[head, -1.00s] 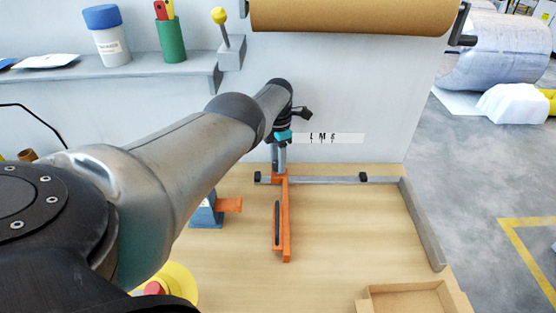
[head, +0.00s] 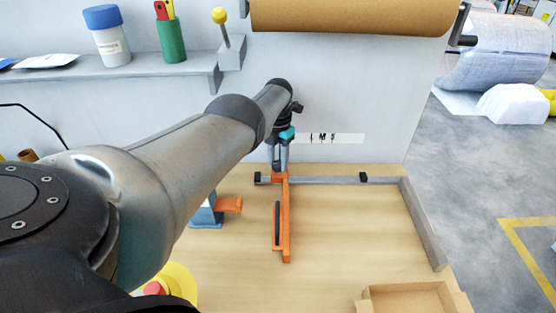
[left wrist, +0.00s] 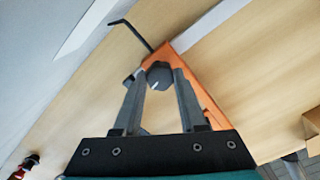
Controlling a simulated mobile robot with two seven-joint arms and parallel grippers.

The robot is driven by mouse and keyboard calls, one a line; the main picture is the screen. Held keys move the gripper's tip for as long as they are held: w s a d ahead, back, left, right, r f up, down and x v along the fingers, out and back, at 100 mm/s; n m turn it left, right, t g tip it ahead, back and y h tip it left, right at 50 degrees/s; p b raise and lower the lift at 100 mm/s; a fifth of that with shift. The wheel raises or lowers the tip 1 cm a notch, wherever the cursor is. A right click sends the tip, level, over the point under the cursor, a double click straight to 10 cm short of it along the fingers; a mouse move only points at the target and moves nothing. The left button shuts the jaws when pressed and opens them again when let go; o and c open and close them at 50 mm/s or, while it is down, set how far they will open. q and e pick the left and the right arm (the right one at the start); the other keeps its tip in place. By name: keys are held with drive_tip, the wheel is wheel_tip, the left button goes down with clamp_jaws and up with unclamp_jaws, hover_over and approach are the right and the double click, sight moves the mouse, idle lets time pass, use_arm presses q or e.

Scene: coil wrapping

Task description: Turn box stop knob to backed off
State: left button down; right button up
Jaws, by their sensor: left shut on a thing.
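The orange box stop (head: 286,225), a slotted bar, sits at the grey rail (head: 335,180) on the wooden table. It also shows in the left wrist view (left wrist: 197,88). Its dark knob (left wrist: 158,74) has a short pale mark on its face and lies between my left fingertips. My left gripper (head: 279,167) points down at the rail end of the stop, and in the left wrist view (left wrist: 160,78) its two fingers are closed on the knob's sides. The knob is hidden by the gripper in the head view. My right gripper is not in view.
A black clip (head: 363,177) sits on the rail. A cardboard tray (head: 366,300) lies at the front right. A blue stand with an orange arm (head: 229,204) is left of the stop. A letter strip (head: 345,138) marks the back panel. The table right of the stop is clear.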

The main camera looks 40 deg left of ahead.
sight(278, 163)
use_arm(q)
drive_tip(key=shift+s+d+f, duration=0.1)
drive_tip(key=shift+s+f, duration=0.05)
drive_tip(key=shift+f, duration=0.05)
drive_tip(key=c, duration=0.8)
unclamp_jaws()
drive_tip(key=o, duration=0.4)
drive_tip(key=shift+r, duration=0.1)
drive_tip(key=shift+c, duration=0.2)
drive_tip(key=shift+r, duration=0.1)
wheel_tip(278, 163, up, 7)
drive_tip(key=p, duration=0.7)
drive_tip(key=shift+r, duration=0.15)
